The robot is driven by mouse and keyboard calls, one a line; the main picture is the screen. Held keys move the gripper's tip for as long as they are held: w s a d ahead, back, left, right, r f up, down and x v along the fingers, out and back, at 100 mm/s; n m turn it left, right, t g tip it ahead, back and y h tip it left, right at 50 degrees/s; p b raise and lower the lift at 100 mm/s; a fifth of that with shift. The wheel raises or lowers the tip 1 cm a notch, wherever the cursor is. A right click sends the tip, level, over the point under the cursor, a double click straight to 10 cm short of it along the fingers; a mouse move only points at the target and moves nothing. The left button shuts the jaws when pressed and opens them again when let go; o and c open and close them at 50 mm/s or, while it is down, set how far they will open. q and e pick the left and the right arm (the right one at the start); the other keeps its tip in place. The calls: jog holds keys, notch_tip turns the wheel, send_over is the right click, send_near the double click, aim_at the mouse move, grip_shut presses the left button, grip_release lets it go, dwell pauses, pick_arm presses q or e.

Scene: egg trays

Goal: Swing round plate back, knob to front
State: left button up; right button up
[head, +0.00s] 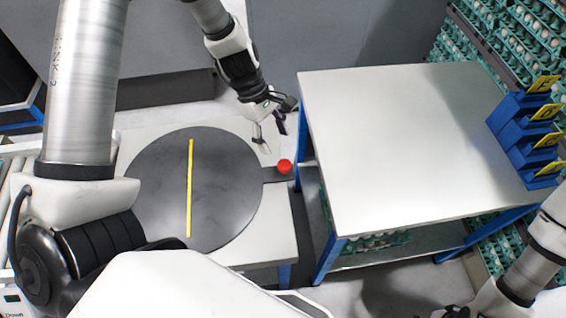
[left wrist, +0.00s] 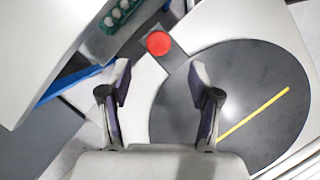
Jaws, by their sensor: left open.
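The round dark grey plate (head: 225,185) lies flat on a low white table, with a yellow stripe (head: 190,190) running front to back across it. A short dark arm sticks out from its right edge and carries the red knob (head: 284,166). My left gripper (head: 272,136) is open and empty, just behind the knob and apart from it. In the left wrist view, the knob (left wrist: 158,43) shows ahead of the gap between the open fingers (left wrist: 162,95), and the plate (left wrist: 255,75) lies to the right.
A higher white table (head: 400,130) with blue legs stands close to the right of the knob. Blue holders (head: 520,130) with yellow tags stand on its right end. Stacked egg trays (head: 480,45) stand behind and below it.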

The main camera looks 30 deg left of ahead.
aim_at(284, 164)
pick_arm(q)
jog(key=b+x, duration=0.1)
jog(key=x, duration=0.2)
jog(key=b+x, duration=0.1)
jog(key=x, duration=0.2)
jog(key=b+x, duration=0.1)
jog(key=x, duration=0.2)
jog(key=shift+w+a+f, duration=0.2)
jog(key=shift+w+a, duration=0.05)
jog(key=shift+a, duration=0.1)
pick_arm(e)
notch_tip(284, 164, down, 4)
jog(key=shift+w+a+f, duration=0.1)
jog(key=shift+w+f, duration=0.05)
pick_arm(q)
jog(key=shift+s+r, duration=0.1)
jog(key=shift+c, duration=1)
grip_shut()
